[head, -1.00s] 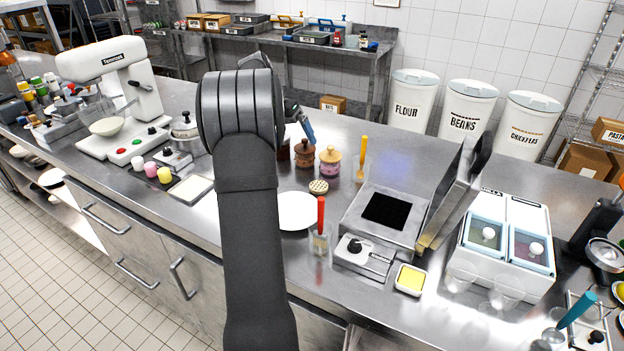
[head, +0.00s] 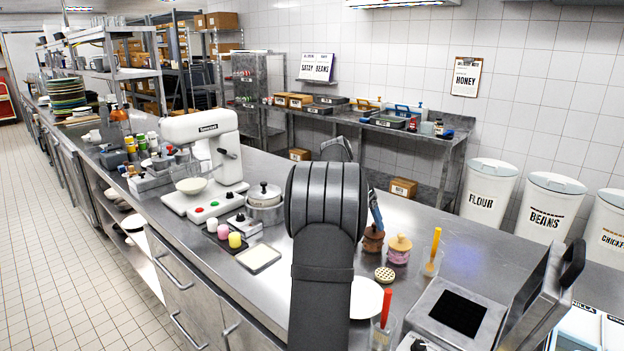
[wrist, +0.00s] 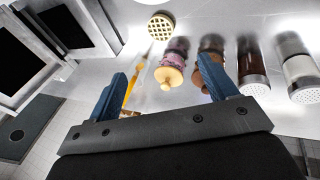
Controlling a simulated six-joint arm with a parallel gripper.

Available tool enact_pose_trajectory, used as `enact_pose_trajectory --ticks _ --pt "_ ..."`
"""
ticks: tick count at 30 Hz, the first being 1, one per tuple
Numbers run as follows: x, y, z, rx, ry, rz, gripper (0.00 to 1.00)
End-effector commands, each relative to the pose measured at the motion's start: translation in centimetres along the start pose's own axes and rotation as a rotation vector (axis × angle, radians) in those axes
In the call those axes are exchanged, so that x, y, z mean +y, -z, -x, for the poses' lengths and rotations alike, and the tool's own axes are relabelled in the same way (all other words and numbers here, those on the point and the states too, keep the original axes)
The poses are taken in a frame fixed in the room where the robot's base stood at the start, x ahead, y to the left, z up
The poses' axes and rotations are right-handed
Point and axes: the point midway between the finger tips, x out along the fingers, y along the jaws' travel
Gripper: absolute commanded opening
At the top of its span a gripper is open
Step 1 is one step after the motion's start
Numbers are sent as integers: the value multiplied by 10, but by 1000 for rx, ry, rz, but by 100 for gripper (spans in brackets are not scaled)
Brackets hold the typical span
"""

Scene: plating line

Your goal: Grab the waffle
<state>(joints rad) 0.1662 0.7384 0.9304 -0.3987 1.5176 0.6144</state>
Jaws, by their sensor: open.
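The waffle (head: 385,274) is small, round and pale with a grid of pits. It lies flat on the steel counter beside a white plate (head: 366,299). In the wrist view the waffle (wrist: 161,26) is at the top, beyond the fingertips and apart from them. My gripper (wrist: 172,70) is open, its two blue fingers spread with nothing held between them. In the head view my arm hides most of the gripper; one blue finger (head: 375,210) shows behind it.
Two lidded jars, one brown (head: 373,240) and one pink (head: 399,250), stand close behind the waffle. A cup with a yellow-handled tool (head: 432,262) is to the right. The open waffle iron (head: 458,313) stands at front right. Dark and pale shakers (wrist: 253,70) also show in the wrist view.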

Motion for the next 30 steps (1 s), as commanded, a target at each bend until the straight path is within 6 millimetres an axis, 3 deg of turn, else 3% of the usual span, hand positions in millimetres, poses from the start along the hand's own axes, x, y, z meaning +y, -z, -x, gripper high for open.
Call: enact_pose_trajectory --ticks 9,18,24,30 --pt "3 -1 0 8 12 -10 77" --pt "36 -19 -5 116 193 -170 77" --pt "48 -30 -9 161 279 -251 77" --pt "42 -27 -33 163 288 -260 77"
